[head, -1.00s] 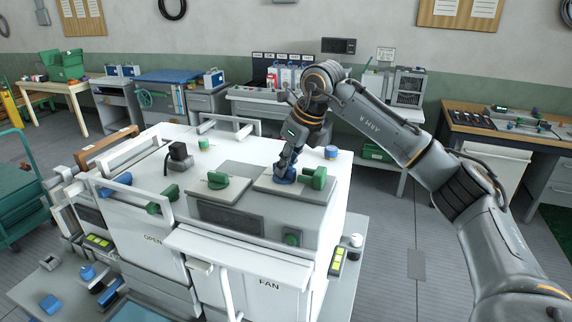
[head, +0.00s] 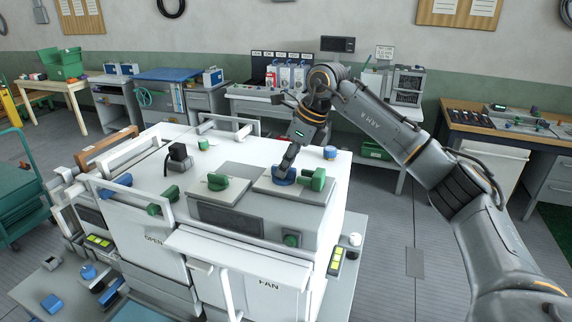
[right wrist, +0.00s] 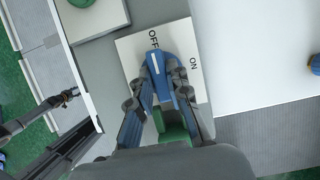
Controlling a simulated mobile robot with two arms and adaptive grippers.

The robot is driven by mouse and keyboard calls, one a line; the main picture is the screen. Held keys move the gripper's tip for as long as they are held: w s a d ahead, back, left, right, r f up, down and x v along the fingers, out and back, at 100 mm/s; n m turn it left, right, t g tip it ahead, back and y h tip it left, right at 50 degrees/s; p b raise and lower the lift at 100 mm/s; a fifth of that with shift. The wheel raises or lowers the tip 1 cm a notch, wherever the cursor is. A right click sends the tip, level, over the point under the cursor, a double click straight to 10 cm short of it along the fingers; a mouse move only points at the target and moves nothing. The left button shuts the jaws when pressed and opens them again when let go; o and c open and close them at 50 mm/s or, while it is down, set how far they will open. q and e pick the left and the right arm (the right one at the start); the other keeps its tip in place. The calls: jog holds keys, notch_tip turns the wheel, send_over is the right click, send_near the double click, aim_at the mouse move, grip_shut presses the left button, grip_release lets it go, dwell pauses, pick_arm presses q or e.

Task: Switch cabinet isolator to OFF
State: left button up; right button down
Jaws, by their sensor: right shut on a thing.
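The blue isolator knob (head: 283,178) sits on a light plate (head: 268,188) on top of the white cabinet (head: 240,160). The fingertip contact is partly hidden.
A green T-shaped knob (head: 314,179) stands right beside the blue one, close to my fingers. Another green knob (head: 218,182) is on the plate to the left. A blue cap (head: 330,153) and white handle rails (head: 240,123) are also on the cabinet top.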

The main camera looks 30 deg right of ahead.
jog(key=c, duration=1.3)
grip_release()
jog(key=v, duration=1.2)
jog(key=shift+s+f, duration=0.1)
